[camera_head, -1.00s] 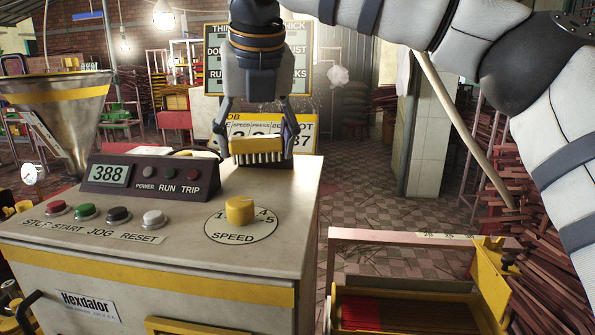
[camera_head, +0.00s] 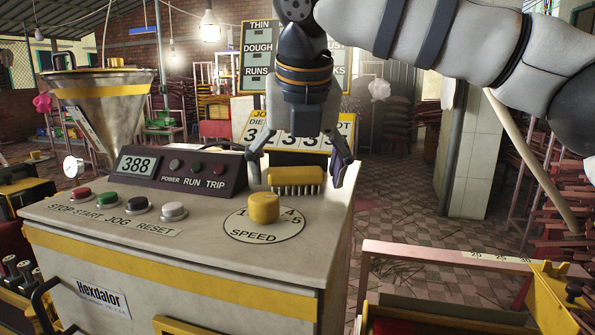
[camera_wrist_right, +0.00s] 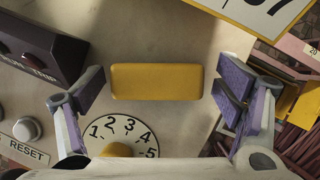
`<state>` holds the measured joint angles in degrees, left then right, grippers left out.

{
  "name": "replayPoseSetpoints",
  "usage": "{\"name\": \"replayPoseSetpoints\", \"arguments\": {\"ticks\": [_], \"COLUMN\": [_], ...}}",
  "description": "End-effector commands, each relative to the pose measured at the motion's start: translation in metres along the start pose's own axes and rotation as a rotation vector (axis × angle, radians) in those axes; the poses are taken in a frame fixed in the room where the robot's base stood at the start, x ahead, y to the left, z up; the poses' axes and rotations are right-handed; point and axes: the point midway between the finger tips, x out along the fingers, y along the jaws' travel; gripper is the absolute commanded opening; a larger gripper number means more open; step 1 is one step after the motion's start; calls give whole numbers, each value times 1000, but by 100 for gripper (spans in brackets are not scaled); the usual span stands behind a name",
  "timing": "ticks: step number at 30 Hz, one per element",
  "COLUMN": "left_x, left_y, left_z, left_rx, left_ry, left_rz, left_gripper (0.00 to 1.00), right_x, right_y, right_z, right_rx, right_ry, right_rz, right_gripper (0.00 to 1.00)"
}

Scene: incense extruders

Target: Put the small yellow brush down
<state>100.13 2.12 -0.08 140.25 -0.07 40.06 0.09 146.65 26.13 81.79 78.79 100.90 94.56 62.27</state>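The small yellow brush (camera_head: 295,180) stands bristles down on the pale top of the extruder machine (camera_head: 215,232), behind the speed knob. My right gripper (camera_head: 296,172) is open above it, one finger on either side. In the right wrist view, the brush's yellow back (camera_wrist_right: 156,82) lies crosswise between the spread fingers (camera_wrist_right: 160,102), with a clear gap at both ends. My left gripper is not in view.
The yellow speed knob (camera_head: 264,207) is close in front of the brush. The control box (camera_head: 180,170) with a 388 display stands to the left. A yellow-and-white number board (camera_head: 298,138) is behind. A yellow-ended tray frame (camera_head: 555,290) is at lower right.

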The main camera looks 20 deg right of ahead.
Motion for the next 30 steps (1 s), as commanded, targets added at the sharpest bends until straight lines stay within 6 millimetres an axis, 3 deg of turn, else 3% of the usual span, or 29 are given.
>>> {"name": "replayPoseSetpoints", "arguments": {"ticks": [8, 18, 21, 30], "left_x": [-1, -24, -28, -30], "left_y": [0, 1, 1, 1], "left_z": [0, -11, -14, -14], "left_rx": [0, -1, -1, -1], "left_ry": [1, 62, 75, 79], "left_rz": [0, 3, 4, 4], "left_gripper": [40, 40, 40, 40], "right_x": [-5, -95, -112, -121], "right_y": [0, 0, 0, 0], "right_z": [1, 2, 2, 1], "right_rx": [1, 1, 3, 0], "right_ry": [-2, -12, -8, 2], "right_rz": [1, 3, 2, 0], "right_gripper": [86, 86, 86, 86]}}
